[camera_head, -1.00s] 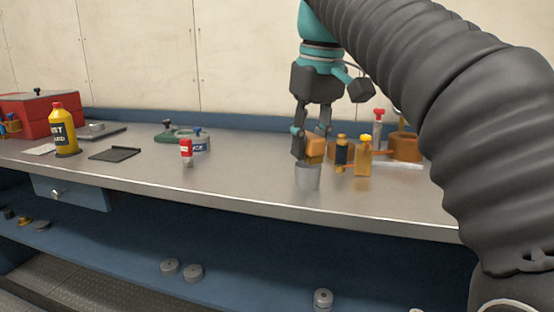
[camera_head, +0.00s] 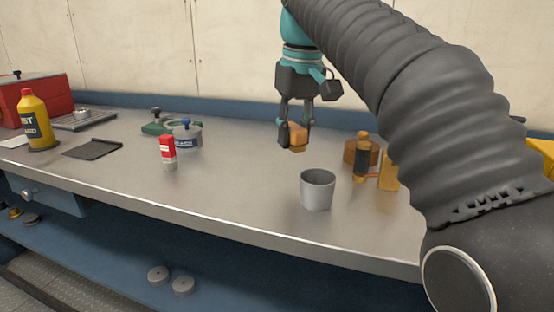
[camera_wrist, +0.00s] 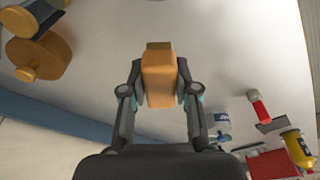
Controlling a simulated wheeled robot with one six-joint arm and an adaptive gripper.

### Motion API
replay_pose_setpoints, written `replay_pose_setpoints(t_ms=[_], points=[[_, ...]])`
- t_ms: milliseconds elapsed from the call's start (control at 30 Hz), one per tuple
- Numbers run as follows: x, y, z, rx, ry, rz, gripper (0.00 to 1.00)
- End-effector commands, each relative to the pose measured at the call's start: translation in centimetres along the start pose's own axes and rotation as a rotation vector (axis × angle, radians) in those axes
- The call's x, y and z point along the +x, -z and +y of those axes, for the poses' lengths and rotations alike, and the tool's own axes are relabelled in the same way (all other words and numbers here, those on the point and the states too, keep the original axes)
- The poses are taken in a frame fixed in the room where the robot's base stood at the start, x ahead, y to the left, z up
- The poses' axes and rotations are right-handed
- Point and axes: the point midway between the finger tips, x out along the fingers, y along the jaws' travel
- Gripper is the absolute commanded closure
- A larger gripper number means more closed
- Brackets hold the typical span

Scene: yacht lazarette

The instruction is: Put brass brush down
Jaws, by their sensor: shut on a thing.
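My gripper (camera_head: 294,138) is shut on the brass brush (camera_head: 297,136), an orange-brown block with a darker strip along its lower edge. It hangs over the bench behind a grey cup (camera_head: 318,188), apart from the cup. In the wrist view the brush (camera_wrist: 158,75) sits between the two fingers of my gripper (camera_wrist: 158,88). Whether the brush touches the bench (camera_head: 240,185) is hard to tell, but it appears raised above it.
A red-and-white bottle (camera_head: 168,152), a blue-labelled tin (camera_head: 187,135) and a green item (camera_head: 157,125) stand left of the gripper. Orange and black containers (camera_head: 362,158) stand to the right, partly behind my arm. Bare bench lies between.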

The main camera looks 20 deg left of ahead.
Motion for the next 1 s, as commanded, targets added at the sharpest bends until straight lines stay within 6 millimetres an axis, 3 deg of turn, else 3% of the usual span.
replay_pose_setpoints(t_ms=[100, 300, 700, 1000], points=[[1.7, 1.9, -0.8, -0.001, 0.0, -0.001, 1.0], [3.1, 3.6, -1.4, 0.001, 0.0, 0.0, 1.0], [7.2, 3.1, -1.4, 0.002, 0.0, 0.0, 1.0], [7.3, 3.1, -1.4, 0.002, -0.001, 0.001, 1.0]])
